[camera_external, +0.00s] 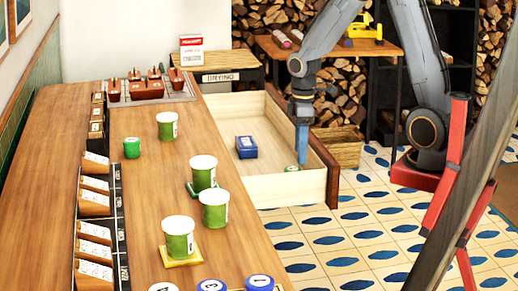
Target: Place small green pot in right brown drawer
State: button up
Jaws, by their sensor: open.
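A wooden drawer with a brown front (322,160) stands pulled out from the right side of the counter, its pale inside visible. My gripper (303,160) points down inside it, near the brown front, and is open. A small greenish round thing (291,168) shows on the drawer floor at the fingertips; it is partly hidden, and I cannot tell whether it is a pot. A blue box (246,147) lies in the drawer further left.
Several larger green pots with white tops, one (167,126) at the back, stand on the wooden counter (140,210). Brown holders with white cards (95,205) line its left. A red stand (450,175) and a grey diagonal post (480,150) stand at right. The drawer's middle is clear.

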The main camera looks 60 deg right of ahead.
jog(key=s+a+m, duration=0.6)
jog(key=s, duration=0.3)
jog(key=shift+s+m, duration=0.4)
